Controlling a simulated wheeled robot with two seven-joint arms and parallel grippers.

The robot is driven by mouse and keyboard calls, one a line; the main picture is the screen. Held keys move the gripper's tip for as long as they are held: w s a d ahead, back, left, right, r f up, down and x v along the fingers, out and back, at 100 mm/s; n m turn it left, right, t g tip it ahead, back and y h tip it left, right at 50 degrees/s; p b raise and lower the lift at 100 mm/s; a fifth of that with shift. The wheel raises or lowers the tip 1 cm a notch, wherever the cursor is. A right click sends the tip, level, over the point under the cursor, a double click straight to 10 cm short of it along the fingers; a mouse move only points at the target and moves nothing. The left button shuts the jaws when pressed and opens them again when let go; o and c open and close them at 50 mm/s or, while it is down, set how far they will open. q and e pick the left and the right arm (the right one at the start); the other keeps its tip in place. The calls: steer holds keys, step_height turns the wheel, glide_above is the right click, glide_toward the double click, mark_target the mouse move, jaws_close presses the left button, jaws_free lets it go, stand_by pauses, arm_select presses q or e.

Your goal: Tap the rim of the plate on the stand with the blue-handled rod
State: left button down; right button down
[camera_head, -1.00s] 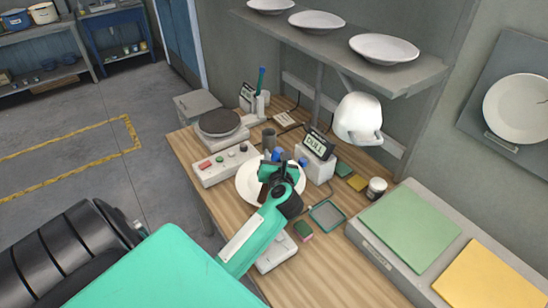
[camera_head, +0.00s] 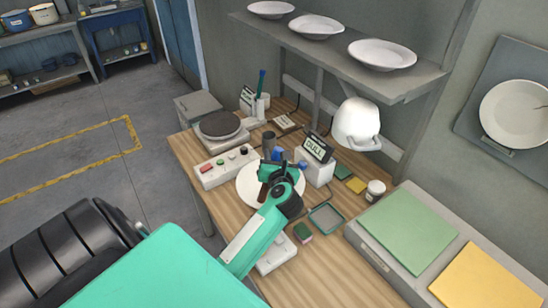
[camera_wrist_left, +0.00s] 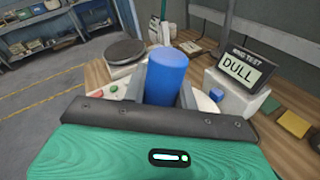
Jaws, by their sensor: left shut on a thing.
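The white plate (camera_head: 247,187) is on the wooden workbench, partly covered by my left gripper; its stand is hidden. My left gripper (camera_head: 277,168) is over the plate in the head view. It is shut on the blue handle of the rod, which stands up between the fingers in the left wrist view (camera_wrist_left: 167,75). The rod's lower end is hidden, so I cannot tell whether it touches the plate's rim. A display (camera_head: 318,148) behind the plate reads DULL; it also shows in the left wrist view (camera_wrist_left: 245,65). My right gripper is not in view.
A control box (camera_head: 228,166) with buttons and a round dark disc (camera_head: 219,125) lie left of the plate. A dark cup (camera_head: 268,142) stands behind it. A green tray (camera_head: 326,218) and sponge (camera_head: 303,232) lie right. A shelf (camera_head: 340,55) with plates overhangs the bench.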

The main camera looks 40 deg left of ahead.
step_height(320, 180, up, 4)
steer(key=p, duration=0.4)
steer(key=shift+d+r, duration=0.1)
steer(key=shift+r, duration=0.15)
